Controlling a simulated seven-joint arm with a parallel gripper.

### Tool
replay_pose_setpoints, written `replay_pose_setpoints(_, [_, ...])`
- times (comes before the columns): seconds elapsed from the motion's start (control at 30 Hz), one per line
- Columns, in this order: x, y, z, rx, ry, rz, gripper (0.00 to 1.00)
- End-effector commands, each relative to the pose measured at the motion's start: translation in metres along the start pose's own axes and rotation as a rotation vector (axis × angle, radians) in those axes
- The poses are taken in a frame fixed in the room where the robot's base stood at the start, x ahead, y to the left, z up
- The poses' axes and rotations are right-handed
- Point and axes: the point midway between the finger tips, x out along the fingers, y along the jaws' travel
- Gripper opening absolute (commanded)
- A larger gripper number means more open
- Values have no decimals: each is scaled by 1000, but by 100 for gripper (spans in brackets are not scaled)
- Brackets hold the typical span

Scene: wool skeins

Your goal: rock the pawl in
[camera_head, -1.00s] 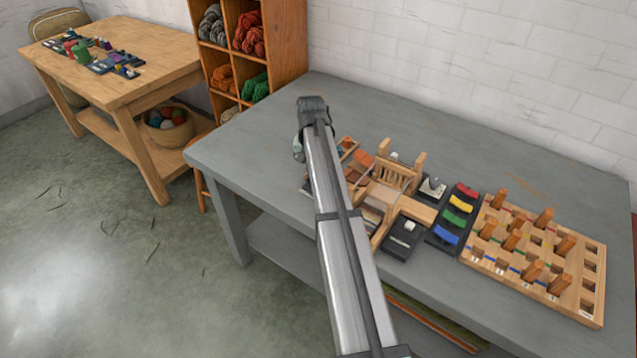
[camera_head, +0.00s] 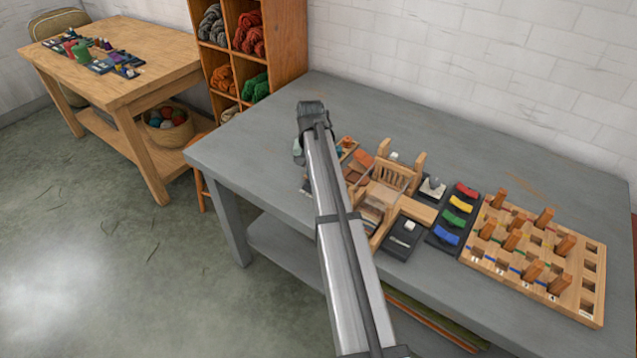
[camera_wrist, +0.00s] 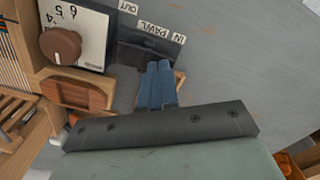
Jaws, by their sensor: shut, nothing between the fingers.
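In the wrist view, the pawl's dark mount (camera_wrist: 138,50) carries a white label reading "IN PAWL" and another reading "OUT". My gripper (camera_wrist: 160,66) is shut and empty, its two blue-grey fingers side by side just below the labels. The fingertips overlap the mount's lower edge in the picture; I cannot tell whether they touch. The pawl's lever is not clearly made out, so its position is unclear. In the head view my arm hides the fingers and the pawl.
A brown knob (camera_wrist: 60,46) on a numbered white dial (camera_wrist: 88,30) stands left of the fingers. The wooden loom (camera_head: 392,178), dark trays of coloured pieces (camera_head: 457,215) and a pegboard (camera_head: 520,292) fill the grey table's right side. The back left of the grey table (camera_head: 260,130) is clear.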

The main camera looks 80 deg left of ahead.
Motion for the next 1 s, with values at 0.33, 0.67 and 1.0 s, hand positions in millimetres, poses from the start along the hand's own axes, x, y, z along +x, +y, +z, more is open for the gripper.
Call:
replay_pose_setpoints(0.33, [4, 0, 0, 0, 0, 0, 0])
replay_pose_setpoints(0.67, [-5, 0, 0, 0, 1, 0, 0])
replay_pose_setpoints(1.0, [-26, 0, 0, 0, 1, 0, 0])
